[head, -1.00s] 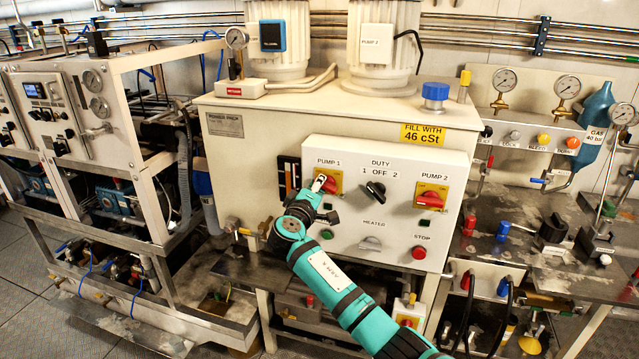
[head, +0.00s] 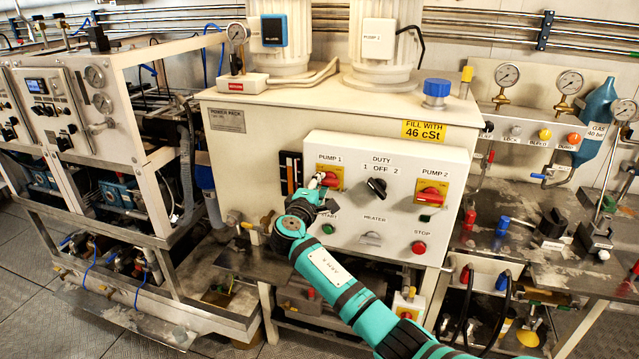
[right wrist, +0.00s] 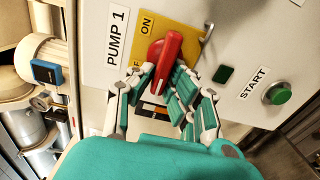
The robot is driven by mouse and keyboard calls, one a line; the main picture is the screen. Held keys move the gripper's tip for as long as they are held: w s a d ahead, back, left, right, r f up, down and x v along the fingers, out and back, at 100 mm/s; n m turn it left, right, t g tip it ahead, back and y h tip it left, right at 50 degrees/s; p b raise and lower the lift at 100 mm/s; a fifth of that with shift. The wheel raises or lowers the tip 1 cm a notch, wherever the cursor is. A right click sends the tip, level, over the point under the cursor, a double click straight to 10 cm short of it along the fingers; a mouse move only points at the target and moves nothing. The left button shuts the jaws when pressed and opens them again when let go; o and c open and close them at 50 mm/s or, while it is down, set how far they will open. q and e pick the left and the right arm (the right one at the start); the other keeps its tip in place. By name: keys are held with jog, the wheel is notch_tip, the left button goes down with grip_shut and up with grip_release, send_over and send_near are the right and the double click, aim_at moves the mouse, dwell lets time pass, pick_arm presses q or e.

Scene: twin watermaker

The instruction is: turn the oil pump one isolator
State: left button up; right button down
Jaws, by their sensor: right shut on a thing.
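The pump 1 isolator is a red rotary handle on a yellow plate on the white control panel. In the head view the isolator (head: 331,177) is partly hidden by my right gripper (head: 322,181). In the right wrist view the red handle (right wrist: 165,60) stands out from its yellow plate (right wrist: 162,28), near the ON label. My right gripper (right wrist: 165,85) has its fingers on both sides of the handle and is shut on it. The handle's far end points up and right in that view. My left gripper is not in view.
The pump 2 isolator (head: 431,194), the duty selector (head: 376,187), the heater switch (head: 371,238) and the red stop button (head: 418,248) share the panel. The green start button (right wrist: 278,93) is close beside the gripper. A framed machine (head: 130,130) stands at the left.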

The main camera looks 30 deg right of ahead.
jog(key=c, duration=1.3)
grip_release()
jog(key=shift+a, duration=0.1)
jog(key=v, duration=1.2)
jog(key=shift+w+f, duration=0.1)
jog(key=shift+f, duration=0.05)
